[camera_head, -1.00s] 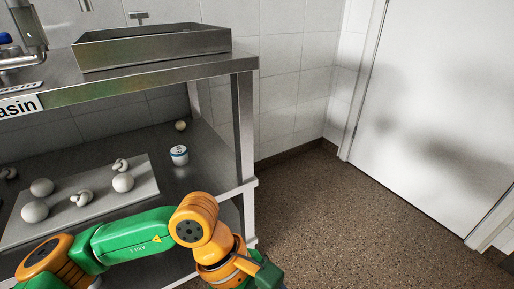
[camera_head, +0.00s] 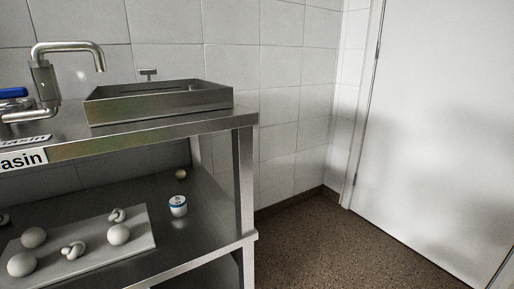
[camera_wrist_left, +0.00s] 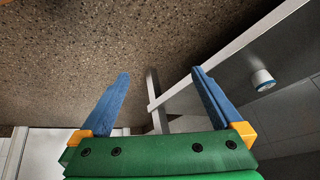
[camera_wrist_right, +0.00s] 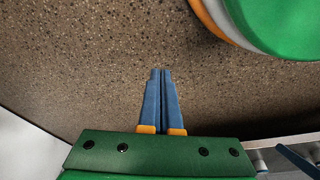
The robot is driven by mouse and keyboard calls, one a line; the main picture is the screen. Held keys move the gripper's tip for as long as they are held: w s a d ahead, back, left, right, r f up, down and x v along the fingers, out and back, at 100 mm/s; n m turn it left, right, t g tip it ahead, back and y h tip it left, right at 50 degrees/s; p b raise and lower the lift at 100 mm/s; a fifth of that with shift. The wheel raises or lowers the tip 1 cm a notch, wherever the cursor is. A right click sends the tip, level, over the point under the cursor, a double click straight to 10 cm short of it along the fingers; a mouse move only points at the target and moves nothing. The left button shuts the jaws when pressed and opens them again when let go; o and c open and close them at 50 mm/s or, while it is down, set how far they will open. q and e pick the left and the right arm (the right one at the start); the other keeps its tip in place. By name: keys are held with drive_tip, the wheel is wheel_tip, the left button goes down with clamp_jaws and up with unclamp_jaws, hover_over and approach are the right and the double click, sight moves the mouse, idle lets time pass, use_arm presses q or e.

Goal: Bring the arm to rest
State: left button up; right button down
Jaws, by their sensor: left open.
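My left gripper (camera_wrist_left: 160,90) shows in the left wrist view with its two blue fingers wide apart and nothing between them. The floor and a metal leg of the stand lie beyond the fingers. My right gripper (camera_wrist_right: 160,75) shows in the right wrist view with its blue fingers together and nothing visible held, pointing over the brown floor. Neither arm shows in the head view.
A steel stand (camera_head: 246,180) carries a shallow metal basin (camera_head: 160,104) and a tap (camera_head: 70,48) on top. Its lower shelf holds a white board (camera_head: 140,238) with pale mushroom-like and round items, and a small white tub (camera_head: 178,206). Bare floor (camera_head: 330,240) lies right, before a white door (camera_head: 440,120).

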use_arm(q)
drive_tip(key=s+a+f+n+g, duration=0.15)
drive_tip(key=s+f+g, duration=0.25)
drive_tip(key=s, duration=0.5)
drive_tip(key=s+a+r+p, duration=0.1)
drive_tip(key=s+r+p, duration=0.5)
drive_tip(key=r+p, duration=0.6)
drive_tip(key=s+r+g+p, duration=0.1)
drive_tip(key=s+r+p, duration=0.6)
drive_tip(key=p, duration=1.8)
wheel_tip(320, 180, up, 5)
drive_tip(key=shift+s+a+r, duration=0.1)
drive_tip(key=shift+s+a, duration=0.1)
drive_tip(key=shift+a, duration=0.2)
use_arm(e)
drive_tip(key=s+d+r, duration=0.1)
drive_tip(key=s+r, duration=0.6)
drive_tip(key=r, duration=0.5)
drive_tip(key=s+d+r+g, duration=0.1)
drive_tip(key=s+r, duration=0.5)
drive_tip(key=r, duration=0.6)
drive_tip(key=shift+s+d+g, duration=0.15)
drive_tip(key=shift+s+g, duration=0.15)
drive_tip(key=shift+s, duration=0.05)
